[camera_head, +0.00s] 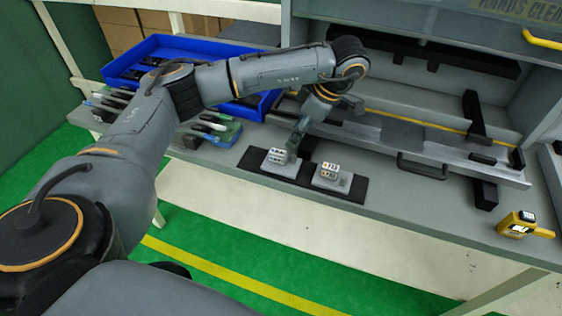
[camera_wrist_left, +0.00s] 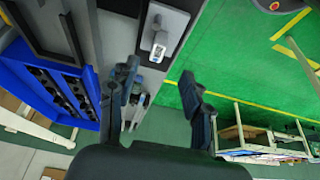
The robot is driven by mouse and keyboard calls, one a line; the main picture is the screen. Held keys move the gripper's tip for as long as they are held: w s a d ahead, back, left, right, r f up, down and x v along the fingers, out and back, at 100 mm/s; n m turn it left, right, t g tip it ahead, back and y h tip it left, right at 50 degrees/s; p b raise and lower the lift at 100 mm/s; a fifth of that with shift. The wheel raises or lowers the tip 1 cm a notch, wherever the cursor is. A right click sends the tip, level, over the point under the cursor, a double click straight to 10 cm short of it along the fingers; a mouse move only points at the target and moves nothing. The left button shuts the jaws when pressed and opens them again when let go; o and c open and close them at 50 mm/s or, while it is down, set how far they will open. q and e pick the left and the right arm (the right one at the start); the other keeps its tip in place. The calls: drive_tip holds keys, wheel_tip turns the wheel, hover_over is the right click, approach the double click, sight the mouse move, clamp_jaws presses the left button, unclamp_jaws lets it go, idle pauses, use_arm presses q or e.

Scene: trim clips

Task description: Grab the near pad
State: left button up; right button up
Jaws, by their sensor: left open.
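Two grey pads with pale blocks on top sit on a black mat (camera_head: 240,163) near the bench's front edge. In the head view one is the left pad (camera_head: 277,160) and the other the right pad (camera_head: 331,177), slightly lower in the picture. My left gripper (camera_head: 322,122) is open and empty, above the bench just behind the mat; one finger overlaps the left pad's upper edge in the picture. Contact cannot be told. In the left wrist view one pad (camera_wrist_left: 159,38) shows on the mat beyond the open fingers (camera_wrist_left: 160,70). My right gripper is out of view.
A blue tray (camera_head: 258,108) with dark parts stands at the back left, beside small holders of tools (camera_head: 212,128). A metal rail with a black handle (camera_head: 422,168) runs behind the mat. A yellow device (camera_head: 517,225) lies at the right. Bench between mat and device is clear.

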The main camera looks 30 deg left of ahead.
sight(282, 153)
use_arm(q)
drive_tip(key=x, duration=0.6)
drive_tip(key=shift+b, duration=0.35)
drive_tip(key=p+x, duration=0.2)
drive_tip(key=x, duration=0.2)
drive_tip(key=shift+a, duration=0.2)
drive_tip(key=shift+a+f, duration=0.2)
drive_tip(key=shift+f, duration=0.35)
clamp_jaws()
